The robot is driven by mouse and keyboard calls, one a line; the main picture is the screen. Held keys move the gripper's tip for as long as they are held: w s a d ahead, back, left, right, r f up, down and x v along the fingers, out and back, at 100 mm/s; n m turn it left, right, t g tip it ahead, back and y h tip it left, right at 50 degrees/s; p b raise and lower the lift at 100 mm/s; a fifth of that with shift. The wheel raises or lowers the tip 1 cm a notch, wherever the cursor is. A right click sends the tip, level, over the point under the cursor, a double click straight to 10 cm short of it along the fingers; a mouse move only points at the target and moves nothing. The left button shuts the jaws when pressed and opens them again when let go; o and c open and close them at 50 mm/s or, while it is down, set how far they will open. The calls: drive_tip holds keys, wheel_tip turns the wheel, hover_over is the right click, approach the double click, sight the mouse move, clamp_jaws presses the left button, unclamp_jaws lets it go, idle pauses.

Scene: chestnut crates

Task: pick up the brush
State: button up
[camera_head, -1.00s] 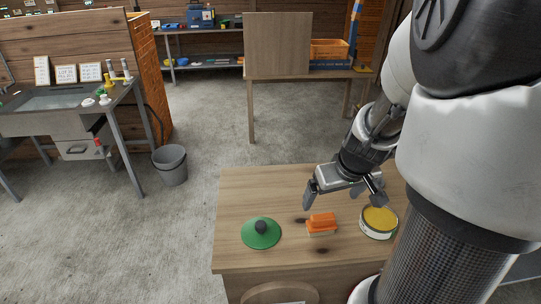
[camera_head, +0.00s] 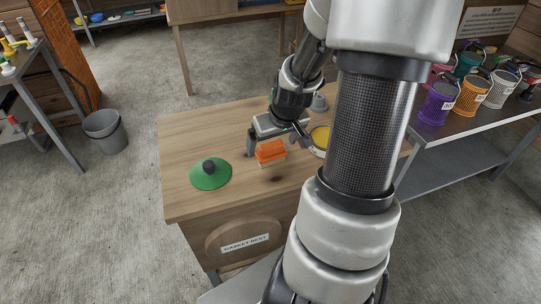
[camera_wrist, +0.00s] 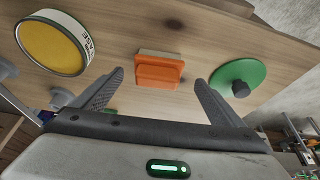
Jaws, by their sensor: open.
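The brush (camera_head: 270,153) has an orange handle block over a pale bristle base and lies on the wooden table (camera_head: 190,140). It also shows in the wrist view (camera_wrist: 159,71), between and beyond the two fingertips. My gripper (camera_head: 280,148) is open and empty, just behind and over the brush in the head view. In the wrist view my gripper's fingers (camera_wrist: 161,82) stand apart on either side of the brush, with nothing between them touching it that I can see.
A green lid with a dark knob (camera_head: 211,174) lies left of the brush. A tin with a yellow top (camera_head: 320,140) stands close on its right, partly hidden by my arm. Several paint cans (camera_head: 471,96) stand on the right bench. A grey bucket (camera_head: 105,131) is on the floor.

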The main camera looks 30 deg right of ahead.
sight(272, 146)
drive_tip(key=b+x, duration=0.1)
drive_tip(key=x, duration=0.3)
drive_tip(key=shift+w+d+f, duration=0.2)
drive_tip(key=shift+c, duration=0.4)
drive_tip(key=c, duration=1.1)
drive_tip(key=shift+r, duration=0.2)
wheel_tip(272, 146, up, 10)
drive_tip(key=p, duration=0.3)
drive_tip(key=shift+f, duration=0.1)
